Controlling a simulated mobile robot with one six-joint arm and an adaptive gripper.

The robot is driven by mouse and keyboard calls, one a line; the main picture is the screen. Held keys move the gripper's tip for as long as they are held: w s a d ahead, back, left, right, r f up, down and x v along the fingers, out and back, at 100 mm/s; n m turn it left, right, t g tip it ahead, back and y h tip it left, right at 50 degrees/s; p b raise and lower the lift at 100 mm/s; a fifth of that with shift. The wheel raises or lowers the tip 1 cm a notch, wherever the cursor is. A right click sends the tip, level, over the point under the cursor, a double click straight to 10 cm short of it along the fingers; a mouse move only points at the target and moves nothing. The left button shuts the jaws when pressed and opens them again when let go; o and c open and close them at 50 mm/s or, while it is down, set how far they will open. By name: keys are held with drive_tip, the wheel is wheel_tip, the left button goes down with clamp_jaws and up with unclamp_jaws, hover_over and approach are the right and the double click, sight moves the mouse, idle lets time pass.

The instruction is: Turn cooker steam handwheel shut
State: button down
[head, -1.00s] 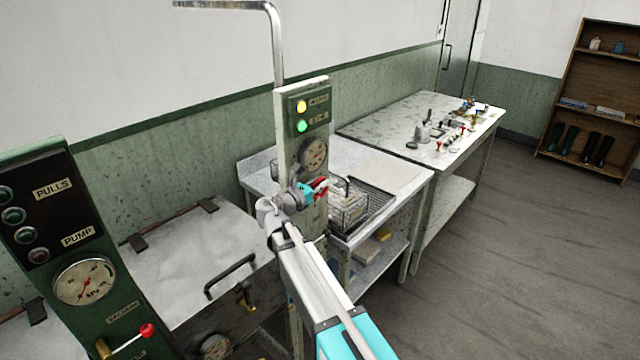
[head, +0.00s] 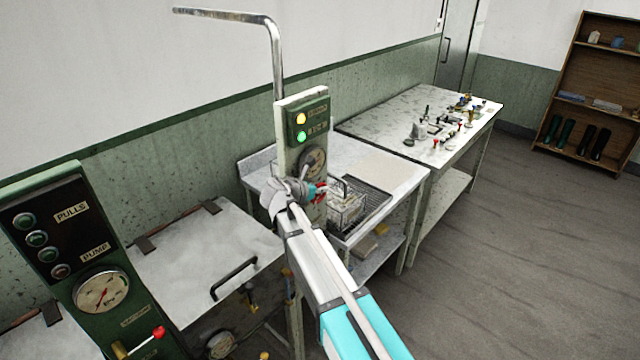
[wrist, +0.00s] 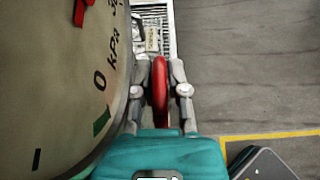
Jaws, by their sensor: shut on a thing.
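The red handwheel (wrist: 160,90) stands edge-on between my two fingers in the wrist view. My gripper (wrist: 160,75) is shut on its rim, one finger on each side. In the head view my gripper (head: 314,190) is at the front of the green and white steam post, and a bit of red shows there; my arm and wrist hide most of the wheel. A round gauge (head: 313,161) sits on the post just above my gripper. The gauge face (wrist: 60,80) fills the left of the wrist view, with a red needle at its top. Yellow and green lamps (head: 301,127) glow above the gauge.
A wire basket (head: 347,208) stands on a rack right behind the post. A lidded basin (head: 200,255) with a black handle is at left, beside a green control panel (head: 70,215). A bench (head: 385,125) with small parts stands behind. The floor (head: 510,230) at right is clear.

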drive_tip(key=c, duration=0.6)
unclamp_jaws()
drive_tip(key=shift+c, duration=0.2)
drive_tip(key=shift+s+f+t+h+b, duration=0.1)
drive_tip(key=shift+f+t+h+b, duration=0.2)
drive_tip(key=shift+b, duration=0.75)
